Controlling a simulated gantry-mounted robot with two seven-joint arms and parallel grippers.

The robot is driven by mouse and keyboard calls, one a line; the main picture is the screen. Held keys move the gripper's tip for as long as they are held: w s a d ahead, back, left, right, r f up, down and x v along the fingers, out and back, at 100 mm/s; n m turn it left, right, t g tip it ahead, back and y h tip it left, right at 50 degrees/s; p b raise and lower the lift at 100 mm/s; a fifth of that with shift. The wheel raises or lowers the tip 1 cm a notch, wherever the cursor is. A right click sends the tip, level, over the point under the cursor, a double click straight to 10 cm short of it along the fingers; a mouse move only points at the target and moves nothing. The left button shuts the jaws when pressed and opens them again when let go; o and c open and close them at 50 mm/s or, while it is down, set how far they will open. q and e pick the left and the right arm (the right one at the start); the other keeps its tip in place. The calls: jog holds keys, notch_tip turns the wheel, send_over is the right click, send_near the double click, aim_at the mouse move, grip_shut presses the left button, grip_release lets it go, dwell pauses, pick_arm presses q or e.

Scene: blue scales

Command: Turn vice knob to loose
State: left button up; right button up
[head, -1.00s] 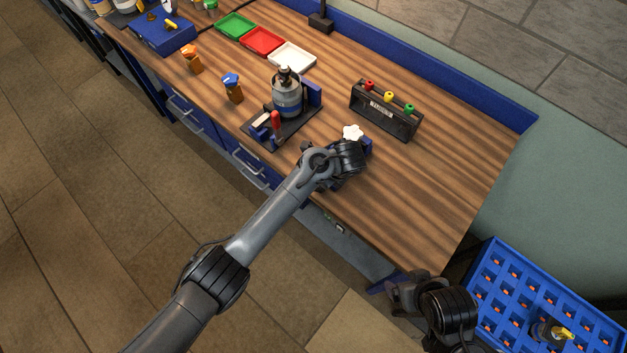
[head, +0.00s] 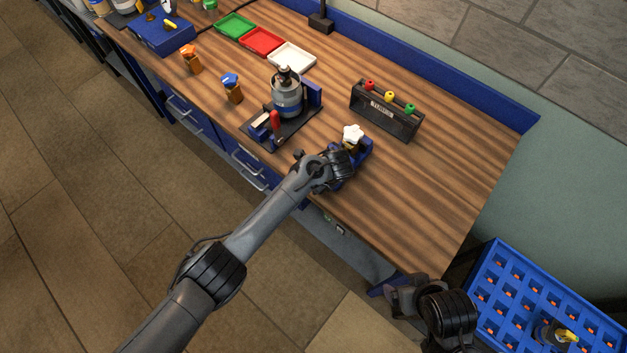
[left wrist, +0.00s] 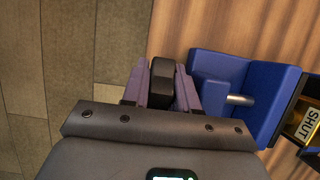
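The blue vice (head: 362,152) stands near the front edge of the bench, and its body also shows in the left wrist view (left wrist: 225,75) with a metal shaft. A black knob (left wrist: 162,84) is on the vice's front side, in the left wrist view. My left gripper (left wrist: 162,75) has its purple fingers on both sides of this knob and appears closed on it. In the head view the left gripper and knob are mostly hidden by my wrist. A block labelled SHUT (left wrist: 308,125) sits in the vice. My right gripper (head: 388,287) hangs off the bench's front; its opening is unclear.
A white star-shaped knob (head: 352,132) tops the piece in the vice. A black holder with coloured knobs (head: 384,112) stands behind it. A canister (head: 286,98) on a black fixture stands to the left. Bench space right of the vice is clear. A blue crate (head: 500,262) is lower right.

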pick_arm(q)
grip_shut()
jog(key=shift+r+g+h+p, duration=0.1)
jog(key=shift+g+h+p, duration=0.4)
jog(key=shift+h+p, duration=0.15)
jog(key=shift+g+h, duration=0.5)
jog(key=shift+h, duration=0.05)
jog(key=shift+w+f+g+h+b, duration=0.1)
jog(key=shift+f+g+h+b, duration=0.25)
jog(key=shift+g+h+b, duration=0.35)
jog(key=shift+a+g+h+b, duration=0.1)
jog(key=shift+g+h+b, duration=0.5)
jog(key=shift+h+b, duration=0.35)
